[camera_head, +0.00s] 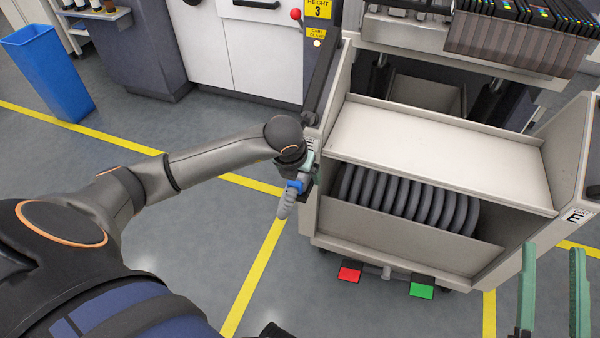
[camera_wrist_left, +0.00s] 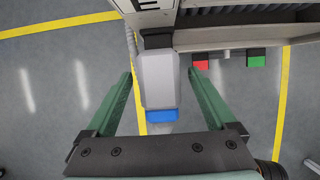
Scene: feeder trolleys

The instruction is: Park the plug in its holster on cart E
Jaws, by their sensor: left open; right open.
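Cart E (camera_head: 440,152) stands at centre right, its E label on the right panel. The plug has a pale grey body (camera_wrist_left: 160,80) and a blue band (camera_head: 295,187), with a grey cable (camera_head: 286,206) hanging below it. In the left wrist view its far end meets a black holster (camera_wrist_left: 158,41) on the cart's side; it looks seated, but the depth is hidden. My left gripper (camera_wrist_left: 160,73) is open, one green finger on each side of the plug with visible gaps. My right gripper (camera_head: 552,250) is open and empty at lower right.
A coiled grey hose (camera_head: 410,200) lies in the cart's bin. A red pedal (camera_head: 350,272) and a green pedal (camera_head: 422,289) sit at its foot. A blue bin (camera_head: 48,70) and white cabinet (camera_head: 255,55) stand behind. The floor left of the cart is clear.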

